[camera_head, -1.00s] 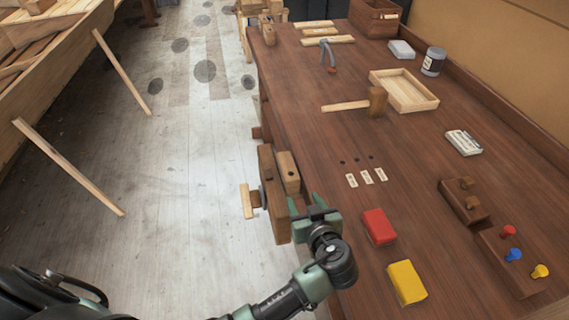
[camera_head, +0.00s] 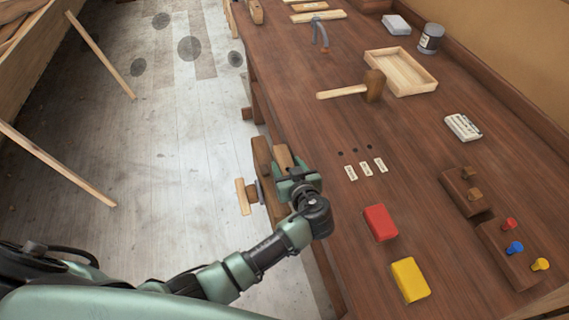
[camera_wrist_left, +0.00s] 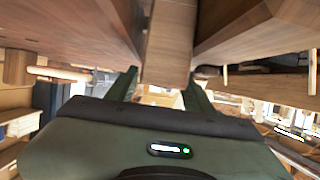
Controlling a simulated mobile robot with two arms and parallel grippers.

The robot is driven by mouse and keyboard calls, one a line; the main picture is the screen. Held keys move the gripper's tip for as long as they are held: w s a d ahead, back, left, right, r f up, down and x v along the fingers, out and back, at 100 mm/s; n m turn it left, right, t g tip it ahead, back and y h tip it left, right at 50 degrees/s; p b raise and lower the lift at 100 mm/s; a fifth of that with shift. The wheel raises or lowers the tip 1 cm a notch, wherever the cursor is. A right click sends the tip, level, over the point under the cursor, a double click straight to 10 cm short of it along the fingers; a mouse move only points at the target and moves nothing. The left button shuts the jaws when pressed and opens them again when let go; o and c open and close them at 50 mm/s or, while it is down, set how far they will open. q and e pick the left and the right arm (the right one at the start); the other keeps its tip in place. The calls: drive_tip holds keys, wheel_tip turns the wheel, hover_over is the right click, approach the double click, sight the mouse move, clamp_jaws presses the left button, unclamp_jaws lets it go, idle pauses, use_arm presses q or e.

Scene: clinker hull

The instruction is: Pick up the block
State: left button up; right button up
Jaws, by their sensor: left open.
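A light brown wooden block (camera_head: 283,157) stands in the wooden vise (camera_head: 262,160) at the bench's left edge. My left gripper (camera_head: 292,176) is at the near end of this block and partly hides it. In the left wrist view the block (camera_wrist_left: 168,45) lies ahead, with the two open fingers of my left gripper (camera_wrist_left: 160,88) to either side of its near end. I cannot tell whether they touch it. A red block (camera_head: 381,223) and a yellow block (camera_head: 410,279) lie on the bench to the right of the gripper. My right gripper is not in view.
The bench (camera_head: 330,120) carries a mallet (camera_head: 372,87), a shallow wooden tray (camera_head: 402,72), a grey tin (camera_head: 431,38), three labels (camera_head: 366,168), and peg holders with coloured pegs (camera_head: 515,248).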

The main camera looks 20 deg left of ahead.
use_arm(q)
drive_tip(key=shift+x, duration=1.45)
clamp_jaws()
drive_tip(key=shift+r, duration=0.15)
